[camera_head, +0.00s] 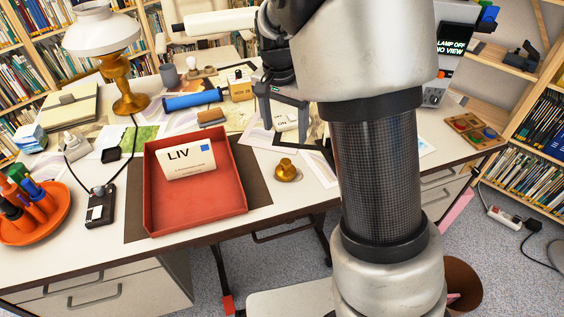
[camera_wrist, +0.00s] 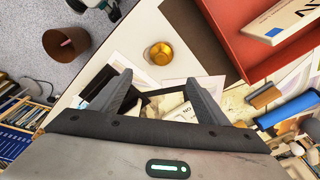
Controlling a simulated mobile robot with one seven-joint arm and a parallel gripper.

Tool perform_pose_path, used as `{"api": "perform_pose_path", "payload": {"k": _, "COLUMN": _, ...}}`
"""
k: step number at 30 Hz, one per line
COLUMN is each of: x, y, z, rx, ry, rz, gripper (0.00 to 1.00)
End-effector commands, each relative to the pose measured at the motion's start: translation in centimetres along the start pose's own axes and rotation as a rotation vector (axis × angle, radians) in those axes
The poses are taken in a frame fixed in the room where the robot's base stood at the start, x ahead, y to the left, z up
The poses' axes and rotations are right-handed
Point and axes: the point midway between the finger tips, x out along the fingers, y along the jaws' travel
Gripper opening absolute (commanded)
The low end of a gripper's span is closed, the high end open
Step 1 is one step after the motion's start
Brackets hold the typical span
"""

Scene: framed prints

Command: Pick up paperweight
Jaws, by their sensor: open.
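A small round brass paperweight (camera_head: 286,170) stands on the desk, right of the red tray, near the front edge. In the wrist view the paperweight (camera_wrist: 159,53) lies just beyond the fingertips, roughly centred between them. My gripper (camera_head: 286,134) is over the desk, behind the paperweight in the head view. Its fingers are spread and it touches nothing that I can make out. In the wrist view my gripper (camera_wrist: 158,79) shows both fingers apart, with papers and a small white item beneath. My arm covers part of the desk to the right.
A red tray (camera_head: 152,205) with a "LIV" card (camera_head: 190,163) is left of the paperweight. An orange dish (camera_head: 50,232) with tools is far left.

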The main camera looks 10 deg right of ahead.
Motion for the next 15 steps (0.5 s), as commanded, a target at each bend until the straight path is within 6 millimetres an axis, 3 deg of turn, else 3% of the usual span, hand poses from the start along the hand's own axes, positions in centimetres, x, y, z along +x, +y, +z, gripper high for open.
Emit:
{"api": "perform_pose_path", "payload": {"k": 1, "x": 1.6, "y": 0.1, "z": 0.1, "rx": 0.0, "ry": -0.003, "rz": 0.004, "gripper": 0.69}}
{"api": "perform_pose_path", "payload": {"k": 9, "x": 7.3, "y": 0.1, "z": 0.1, "rx": 0.0, "ry": -0.002, "rz": 0.002, "gripper": 0.69}}
{"api": "perform_pose_path", "payload": {"k": 15, "x": 9.2, "y": 0.0, "z": 0.1, "rx": -0.002, "ry": -0.001, "rz": 0.0, "gripper": 0.69}}
